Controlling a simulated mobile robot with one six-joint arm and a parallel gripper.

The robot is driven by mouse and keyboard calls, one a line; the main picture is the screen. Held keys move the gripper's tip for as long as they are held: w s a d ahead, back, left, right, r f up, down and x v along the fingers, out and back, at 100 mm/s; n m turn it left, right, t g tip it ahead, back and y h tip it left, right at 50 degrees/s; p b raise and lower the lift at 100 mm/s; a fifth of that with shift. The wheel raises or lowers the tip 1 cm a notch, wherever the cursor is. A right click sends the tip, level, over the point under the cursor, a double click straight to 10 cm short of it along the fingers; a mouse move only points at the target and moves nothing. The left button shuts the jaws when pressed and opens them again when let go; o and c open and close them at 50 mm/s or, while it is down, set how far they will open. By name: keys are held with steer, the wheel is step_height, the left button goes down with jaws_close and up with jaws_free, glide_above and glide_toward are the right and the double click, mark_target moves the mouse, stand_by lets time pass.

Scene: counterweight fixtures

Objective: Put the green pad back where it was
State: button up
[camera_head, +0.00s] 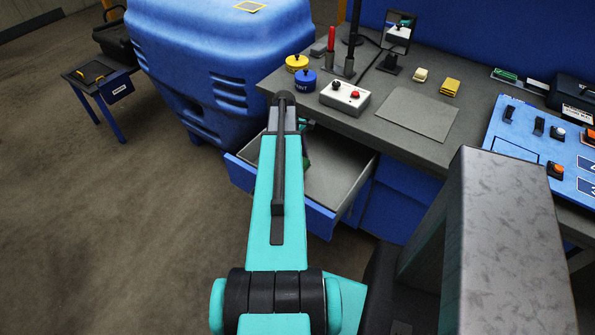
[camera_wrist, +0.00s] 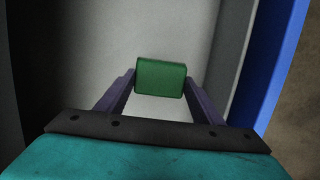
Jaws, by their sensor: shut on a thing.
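The green pad (camera_wrist: 161,79) is a small block held between the two fingers of my gripper (camera_wrist: 160,88) in the wrist view. My gripper is shut on it. Behind the pad in that view is the pale floor of the open drawer (camera_wrist: 130,30). In the head view my arm reaches over the drawer (camera_head: 345,175), and only a sliver of the green pad (camera_head: 306,162) shows beside the arm. My gripper is mostly hidden there by the arm. I cannot tell whether the pad touches the drawer floor.
The grey bench top (camera_head: 440,140) above the drawer holds a yellow pot (camera_head: 296,63), a blue pot (camera_head: 304,81), a white button box (camera_head: 344,98) and a grey mat (camera_head: 417,113). A large blue housing (camera_head: 215,60) stands left of the drawer.

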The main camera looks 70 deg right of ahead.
steer(key=shift+w+x, duration=0.2)
steer(key=shift+x, duration=0.85)
steer(key=shift+d+f, duration=0.1)
steer(key=shift+w+p+x, duration=0.2)
steer(key=shift+p+x, duration=0.15)
steer(key=shift+x, duration=0.55)
steer(key=shift+w+p+x, duration=0.15)
steer(key=shift+p+x, duration=0.2)
steer(key=shift+x, duration=0.55)
steer(key=shift+f, duration=0.2)
steer(key=o, duration=1.4)
steer(key=b+v, duration=0.3)
steer(key=v, duration=0.9)
steer(key=shift+r, duration=0.15)
